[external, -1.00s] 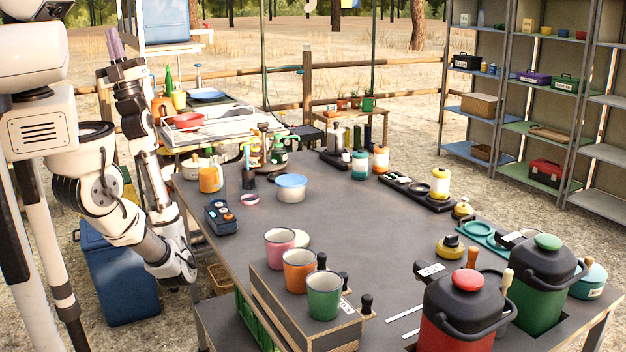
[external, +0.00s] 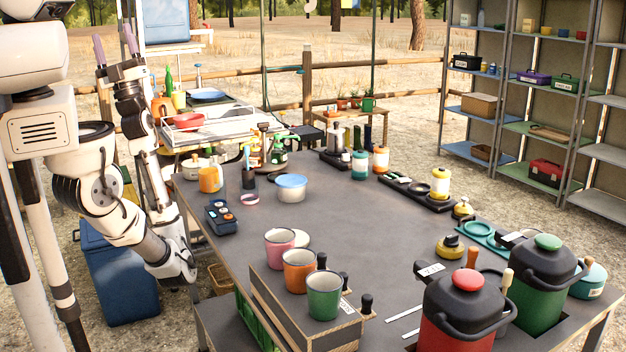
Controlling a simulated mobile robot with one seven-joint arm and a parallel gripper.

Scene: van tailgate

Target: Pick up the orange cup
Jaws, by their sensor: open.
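An orange cup (external: 299,272) with a pale inside stands upright in the wooden rack (external: 318,327) at the front of the table. It sits between a pink cup (external: 279,248) and a green cup (external: 323,296). A second orange vessel, a mug (external: 210,179), stands at the table's far left. My gripper (external: 112,46) is raised at the upper left with its two pinkish fingers pointing up and spread apart. It is open and empty, well away from and above the cups.
Black-handled items (external: 366,304) stand beside the cups in the rack. A red pot (external: 467,318) and a green pot (external: 543,283) stand at the front right. A blue-lidded tub (external: 291,187) is farther back. The middle of the table is clear.

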